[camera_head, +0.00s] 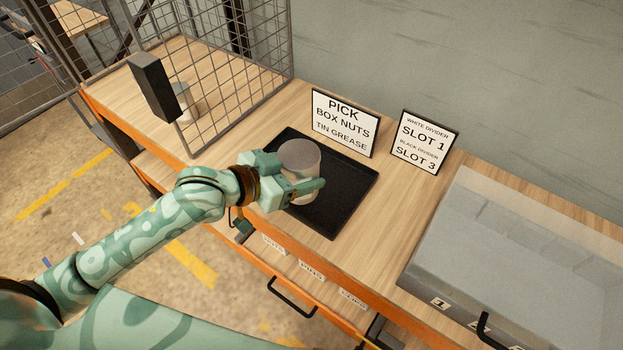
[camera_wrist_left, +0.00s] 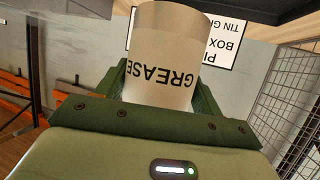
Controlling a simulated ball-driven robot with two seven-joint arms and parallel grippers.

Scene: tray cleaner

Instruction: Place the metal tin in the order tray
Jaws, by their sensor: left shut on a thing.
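The metal tin (camera_head: 299,160) is a pale grey cylinder, upright, with a grey lid. My left gripper (camera_head: 300,190) is shut around its sides, over the black order tray (camera_head: 333,218). In the left wrist view the tin (camera_wrist_left: 168,50) sits between the green fingers (camera_wrist_left: 165,95), and its label reads GREASE upside down. I cannot tell whether the tin's base touches the tray floor. The tray shows nothing else in its visible part; the tin and gripper hide some of it. My right gripper is not in view.
A PICK sign (camera_head: 345,122) reading BOX NUTS, TIN GREASE stands behind the tray, with a slot sign (camera_head: 424,141) to its right. A wire mesh cage (camera_head: 235,75) stands at left, with a pale cylinder (camera_head: 187,103) inside. A clear-lidded bin (camera_head: 520,255) is at right.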

